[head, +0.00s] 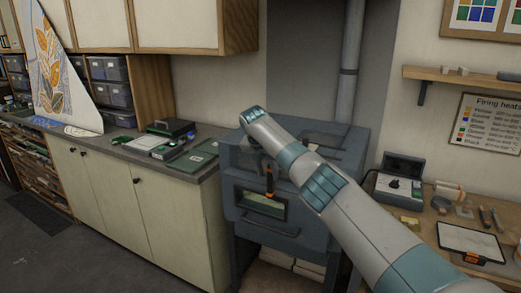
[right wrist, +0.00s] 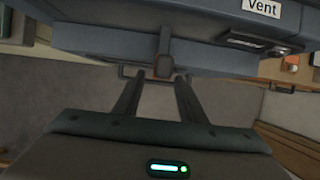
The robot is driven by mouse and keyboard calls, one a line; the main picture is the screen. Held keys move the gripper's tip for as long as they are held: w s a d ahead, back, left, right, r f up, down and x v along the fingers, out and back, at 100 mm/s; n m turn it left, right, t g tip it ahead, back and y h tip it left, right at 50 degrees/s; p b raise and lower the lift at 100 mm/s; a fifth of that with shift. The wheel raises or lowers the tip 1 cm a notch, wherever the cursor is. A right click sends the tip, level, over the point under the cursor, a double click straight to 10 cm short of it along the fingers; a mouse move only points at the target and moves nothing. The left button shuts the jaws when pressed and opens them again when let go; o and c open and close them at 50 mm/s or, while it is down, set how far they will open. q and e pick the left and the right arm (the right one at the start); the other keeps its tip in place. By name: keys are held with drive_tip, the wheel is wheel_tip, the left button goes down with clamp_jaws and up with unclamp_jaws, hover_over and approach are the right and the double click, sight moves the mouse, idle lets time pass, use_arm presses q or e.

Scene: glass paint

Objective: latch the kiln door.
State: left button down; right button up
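The blue-grey kiln (head: 240,165) stands at the middle of the head view, with a small window (head: 264,204) in its front door. The door looks closed or nearly so, but I cannot tell exactly. An orange-tipped latch handle (head: 269,180) hangs down on the front; it also shows in the right wrist view (right wrist: 163,62). My right gripper (right wrist: 160,80) is open. Its fingertips lie to either side of the handle's tip in the right wrist view, with nothing visibly gripped. My right arm hides part of the kiln's upper front. My left gripper is out of view.
A vent label (right wrist: 262,6) is on the kiln. A workbench at right holds a controller box (head: 402,182) and a tablet (head: 469,241). A counter with cabinets (head: 150,205) stands left of the kiln.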

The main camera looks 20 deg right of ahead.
drive_tip(key=b+v, duration=0.4)
drive_tip(key=v, duration=0.9)
drive_tip(key=shift+a, duration=0.1)
